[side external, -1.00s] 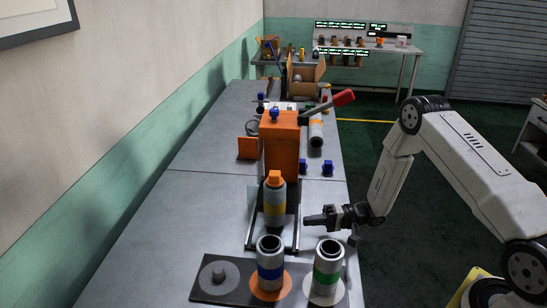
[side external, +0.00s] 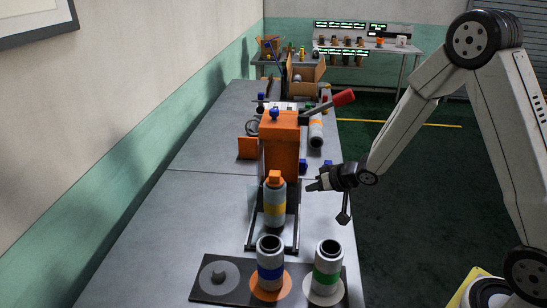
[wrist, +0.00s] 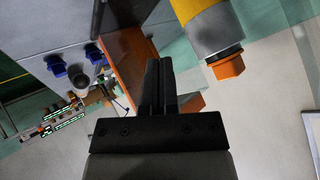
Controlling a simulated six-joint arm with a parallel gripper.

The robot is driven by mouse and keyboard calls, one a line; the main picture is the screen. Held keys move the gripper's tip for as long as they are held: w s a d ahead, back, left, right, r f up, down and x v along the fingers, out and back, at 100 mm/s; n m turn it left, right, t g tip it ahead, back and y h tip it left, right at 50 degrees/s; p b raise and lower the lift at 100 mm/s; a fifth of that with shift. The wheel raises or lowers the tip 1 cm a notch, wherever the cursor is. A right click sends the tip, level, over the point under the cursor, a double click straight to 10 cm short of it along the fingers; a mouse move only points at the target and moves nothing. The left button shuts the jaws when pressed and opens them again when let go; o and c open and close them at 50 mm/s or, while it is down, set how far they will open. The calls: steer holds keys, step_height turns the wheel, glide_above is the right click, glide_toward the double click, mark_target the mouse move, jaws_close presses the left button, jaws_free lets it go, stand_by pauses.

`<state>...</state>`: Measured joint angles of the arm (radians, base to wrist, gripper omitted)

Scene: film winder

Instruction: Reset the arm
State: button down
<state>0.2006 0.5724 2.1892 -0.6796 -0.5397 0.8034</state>
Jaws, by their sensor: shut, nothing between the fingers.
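My gripper (side external: 318,184) is shut and empty, above the right edge of the table (side external: 215,200) in the side view. It is to the right of the orange winder (side external: 282,145) and apart from it. In the wrist view my gripper (wrist: 158,85) has its fingers together and nothing between them. A grey canister with a yellow band and orange tip (side external: 274,205) stands in the winder's frame. It also shows at the top of the wrist view (wrist: 208,28).
A blue-banded canister (side external: 270,272) and a green-banded canister (side external: 327,275) stand on a dark plate (side external: 218,289) at the front. A red-handled lever (side external: 342,98) sticks out from the winder. Blue knobs (wrist: 75,65) show in the wrist view.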

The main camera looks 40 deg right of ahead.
steer(key=s+a+r+n+g, duration=0.1)
steer(key=s+g, duration=0.1)
steer(key=s, duration=0.4)
steer(key=s+a+r+n+g+h, duration=0.1)
steer(key=s+r+g, duration=0.1)
steer(key=s, duration=0.5)
steer(key=s+a+r+n+g+h, duration=0.1)
steer(key=s+g, duration=0.2)
steer(key=s, duration=0.3)
steer(key=shift+s+a+r, duration=0.15)
steer(key=shift+a+r, duration=0.1)
steer(key=shift+a, duration=0.15)
